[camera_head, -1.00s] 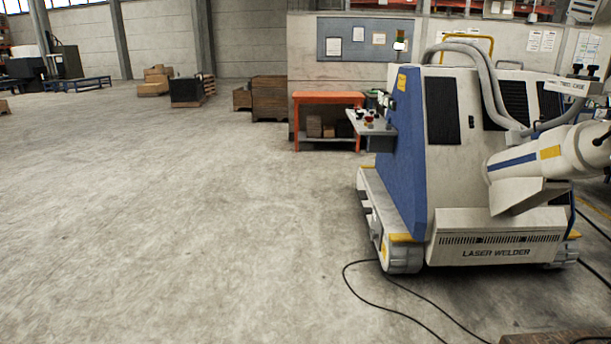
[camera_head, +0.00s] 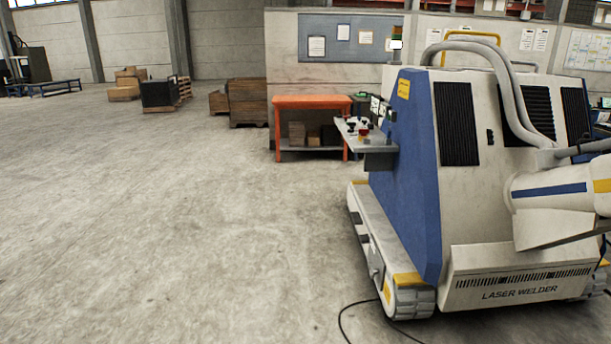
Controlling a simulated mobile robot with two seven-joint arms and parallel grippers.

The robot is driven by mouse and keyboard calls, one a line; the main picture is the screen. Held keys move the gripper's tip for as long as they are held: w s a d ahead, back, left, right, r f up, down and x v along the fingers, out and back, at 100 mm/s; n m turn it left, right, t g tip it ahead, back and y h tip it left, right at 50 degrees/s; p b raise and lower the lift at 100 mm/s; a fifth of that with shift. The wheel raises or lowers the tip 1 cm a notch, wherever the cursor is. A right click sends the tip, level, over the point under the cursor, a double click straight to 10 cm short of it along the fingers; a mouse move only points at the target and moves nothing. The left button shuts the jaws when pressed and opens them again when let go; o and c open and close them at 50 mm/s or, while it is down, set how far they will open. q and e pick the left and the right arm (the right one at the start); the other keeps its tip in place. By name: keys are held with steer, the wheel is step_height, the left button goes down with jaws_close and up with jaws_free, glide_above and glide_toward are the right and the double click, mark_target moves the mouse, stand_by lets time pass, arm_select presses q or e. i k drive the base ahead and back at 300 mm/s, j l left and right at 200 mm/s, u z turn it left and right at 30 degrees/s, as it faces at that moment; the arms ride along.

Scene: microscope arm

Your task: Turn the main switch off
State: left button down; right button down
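The laser welder (camera_head: 462,200) is a large white and blue machine on the right side of the head view. A small control shelf (camera_head: 364,138) sticks out from its left side, with a red knob and dark controls on it. A small upright panel with indicators (camera_head: 379,110) stands behind the shelf. I cannot tell which control is the main switch at this distance. Neither of my grippers shows in the view.
An orange workbench (camera_head: 312,102) stands behind the shelf, with wooden crates (camera_head: 247,101) to its left. A black cable (camera_head: 343,322) lies on the floor before the welder. The concrete floor on the left and in the middle is clear.

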mark_target(363, 132)
steer(key=i+u, duration=0.1)
steer(key=i, duration=0.35)
steer(key=i+l+u, duration=0.1)
steer(key=i, duration=0.3)
steer(key=i+l+u, duration=0.1)
steer(key=i, duration=0.35)
steer(key=i+l, duration=0.3)
steer(key=l, duration=0.15)
steer(key=i+l+z, duration=0.1)
steer(key=i+l, duration=0.25)
steer(key=l, duration=0.65)
steer(key=i+l+z, duration=0.15)
steer(key=l, duration=0.8)
steer(key=z, duration=0.05)
